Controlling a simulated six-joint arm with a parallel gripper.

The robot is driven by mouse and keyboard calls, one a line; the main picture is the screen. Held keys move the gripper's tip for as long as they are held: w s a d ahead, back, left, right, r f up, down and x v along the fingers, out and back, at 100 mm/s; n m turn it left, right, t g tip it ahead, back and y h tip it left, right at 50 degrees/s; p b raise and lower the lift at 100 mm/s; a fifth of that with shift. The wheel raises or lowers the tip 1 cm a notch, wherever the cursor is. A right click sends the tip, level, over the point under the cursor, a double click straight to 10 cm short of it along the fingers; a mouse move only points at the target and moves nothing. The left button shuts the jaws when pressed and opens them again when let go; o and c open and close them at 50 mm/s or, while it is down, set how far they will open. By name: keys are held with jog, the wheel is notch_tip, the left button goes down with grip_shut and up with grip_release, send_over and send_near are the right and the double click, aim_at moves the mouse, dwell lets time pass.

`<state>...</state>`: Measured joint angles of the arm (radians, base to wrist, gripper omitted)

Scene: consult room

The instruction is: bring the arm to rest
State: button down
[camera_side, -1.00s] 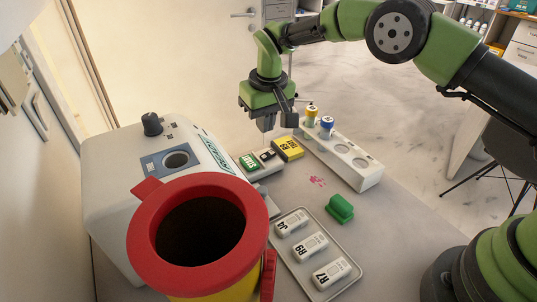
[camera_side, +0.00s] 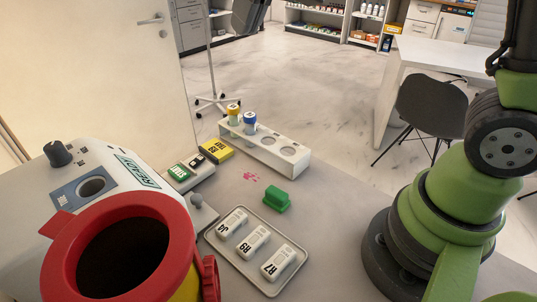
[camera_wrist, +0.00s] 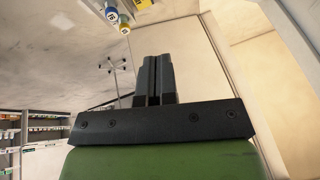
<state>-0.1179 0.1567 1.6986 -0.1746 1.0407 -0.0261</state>
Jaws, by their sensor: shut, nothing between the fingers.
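My gripper (camera_wrist: 154,80) shows in the wrist view with its two dark fingers together and nothing between them. In the side view the gripper is out of the frame. Only part of my green and black arm shows there, folded up at the right edge above its base. The wrist view is turned over, with two capped tubes (camera_wrist: 118,18) at its top edge, away from the fingers. No object touches the gripper.
A red-rimmed bin (camera_side: 182,240) and a white machine (camera_side: 130,165) stand at the left. A tray (camera_side: 262,283) holds several labelled packs. A green block (camera_side: 276,201), a yellow box (camera_side: 216,151) and a white rack (camera_side: 268,150) with two capped tubes (camera_side: 241,118) lie beyond it. A chair (camera_side: 432,110) stands behind.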

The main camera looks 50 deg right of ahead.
jog(key=s+d+m+t, duration=0.1)
jog(key=s+d+t, duration=0.1)
jog(key=s, duration=1.6)
jog(key=shift+s+d+f+m+t+y, duration=0.2)
jog(key=shift+d+m+t+y, duration=0.1)
jog(key=shift+m+t, duration=0.1)
